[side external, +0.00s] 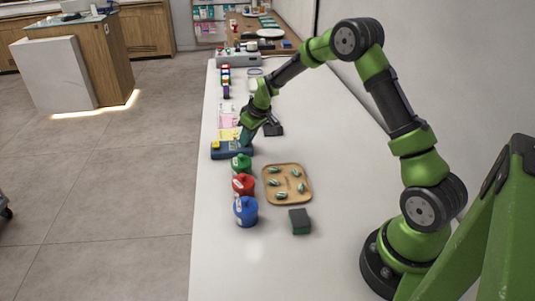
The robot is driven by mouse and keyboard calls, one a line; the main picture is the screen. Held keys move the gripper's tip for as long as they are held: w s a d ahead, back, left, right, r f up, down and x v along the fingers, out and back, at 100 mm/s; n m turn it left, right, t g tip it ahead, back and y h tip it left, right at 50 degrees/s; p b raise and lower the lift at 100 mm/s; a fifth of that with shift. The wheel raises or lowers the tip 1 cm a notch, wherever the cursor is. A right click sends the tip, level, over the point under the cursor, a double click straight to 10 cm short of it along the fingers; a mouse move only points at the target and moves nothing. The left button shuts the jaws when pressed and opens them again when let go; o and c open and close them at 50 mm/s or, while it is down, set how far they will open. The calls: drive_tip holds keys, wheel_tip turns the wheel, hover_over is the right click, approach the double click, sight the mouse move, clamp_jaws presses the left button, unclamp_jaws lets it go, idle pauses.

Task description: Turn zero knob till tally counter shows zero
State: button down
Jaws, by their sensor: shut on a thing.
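A dark blue box-like device (226,154) with a yellow part on its left end lies near the left edge of the white counter. It looks like the tally counter, but its digits are too small to read. My gripper (244,142) points down at the right end of this device. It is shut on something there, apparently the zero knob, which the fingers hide. Turn and grip details are too small to see.
Green (241,164), red (243,186) and blue (246,212) containers stand in a row in front of the device. A tan tray (308,196) with several green-and-white pieces and a dark green block (299,221) lie to the right. The counter's front is clear.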

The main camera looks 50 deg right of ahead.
drive_tip(key=m+h, duration=0.1)
drive_tip(key=m, duration=0.3)
drive_tip(key=m+h, duration=0.1)
drive_tip(key=m, duration=0.1)
drive_tip(key=shift+w+a+g+h, duration=0.1)
drive_tip(key=shift+a+g+h, duration=0.2)
drive_tip(key=shift+a, duration=0.05)
drive_tip(key=m+g, duration=0.1)
drive_tip(key=m, duration=0.2)
drive_tip(key=m+h, duration=0.1)
drive_tip(key=m, duration=0.2)
drive_tip(key=shift+w+m+g+h, duration=0.15)
drive_tip(key=shift+m+g+h, duration=0.15)
drive_tip(key=shift+g, duration=0.1)
drive_tip(key=c, duration=1)
unclamp_jaws()
drive_tip(key=shift+o, duration=0.2)
drive_tip(key=v, duration=1.7)
